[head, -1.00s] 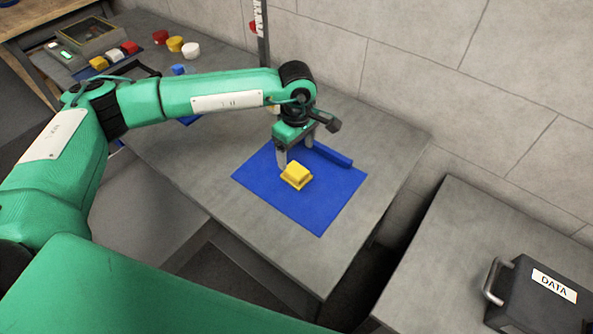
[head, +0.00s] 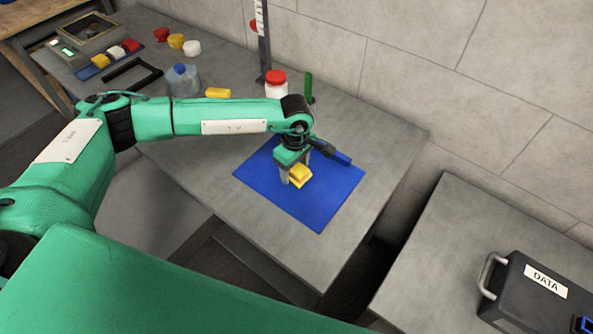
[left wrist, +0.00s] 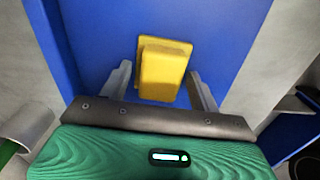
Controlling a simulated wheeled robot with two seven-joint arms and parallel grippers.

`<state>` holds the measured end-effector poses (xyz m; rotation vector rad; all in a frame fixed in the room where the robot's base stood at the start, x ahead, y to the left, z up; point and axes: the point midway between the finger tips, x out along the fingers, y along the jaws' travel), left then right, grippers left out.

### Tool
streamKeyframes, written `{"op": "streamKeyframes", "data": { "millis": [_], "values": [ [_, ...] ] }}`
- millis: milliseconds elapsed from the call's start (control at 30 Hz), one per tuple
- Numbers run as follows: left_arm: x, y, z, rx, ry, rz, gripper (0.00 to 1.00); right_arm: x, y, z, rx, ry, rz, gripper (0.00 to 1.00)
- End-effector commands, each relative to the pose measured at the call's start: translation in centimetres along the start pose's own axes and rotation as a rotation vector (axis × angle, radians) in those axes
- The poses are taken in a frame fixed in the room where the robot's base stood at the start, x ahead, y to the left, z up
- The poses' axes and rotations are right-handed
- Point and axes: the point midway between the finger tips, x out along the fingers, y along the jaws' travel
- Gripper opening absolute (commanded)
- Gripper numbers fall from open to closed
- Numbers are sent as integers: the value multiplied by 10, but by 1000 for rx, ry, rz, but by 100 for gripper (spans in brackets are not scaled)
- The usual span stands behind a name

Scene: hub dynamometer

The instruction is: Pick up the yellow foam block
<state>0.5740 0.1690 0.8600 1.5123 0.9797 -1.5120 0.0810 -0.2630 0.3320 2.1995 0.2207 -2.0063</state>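The yellow foam block (head: 300,175) is a small stepped block on the blue mat (head: 315,208), and its near-left side is partly hidden by a finger in the head view. My left gripper (head: 295,174) is low over the mat, pointing down at the block. In the left wrist view the block (left wrist: 163,68) lies between the two finger tips of my left gripper (left wrist: 161,85). My right gripper is not in view.
A white jar with a red lid (head: 275,84), a bottle (head: 183,82) and several coloured pieces stand behind my arm. A black DATA case (head: 535,297) sits on the right table. The table front is clear.

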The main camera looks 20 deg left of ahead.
Motion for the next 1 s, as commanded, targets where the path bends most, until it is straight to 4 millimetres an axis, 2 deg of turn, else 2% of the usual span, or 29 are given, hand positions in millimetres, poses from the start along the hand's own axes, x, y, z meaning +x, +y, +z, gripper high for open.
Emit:
{"op": "streamKeyframes", "data": {
  "millis": [33, 133, 167, 467, 633, 767, 867, 1000],
  "values": [
    [0, 0, 0, 0, 0, 0, 52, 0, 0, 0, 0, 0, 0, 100],
    [0, 0, 0, 0, 0, 0, 33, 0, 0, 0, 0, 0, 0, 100],
    [0, 0, 0, 0, 0, 0, 31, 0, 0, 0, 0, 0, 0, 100],
    [-2, 0, 0, 0, 0, 1, 31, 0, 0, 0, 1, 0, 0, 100],
    [-15, 1, 0, 1, -1, 2, 31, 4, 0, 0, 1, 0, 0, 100],
    [-37, 1, 0, 1, -1, 5, 31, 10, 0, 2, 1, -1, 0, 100],
    [-62, 1, 0, 1, 1, 5, 31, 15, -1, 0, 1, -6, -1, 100],
    [-104, 2, 0, 1, 1, 7, 31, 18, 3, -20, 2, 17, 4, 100]
  ]
}}
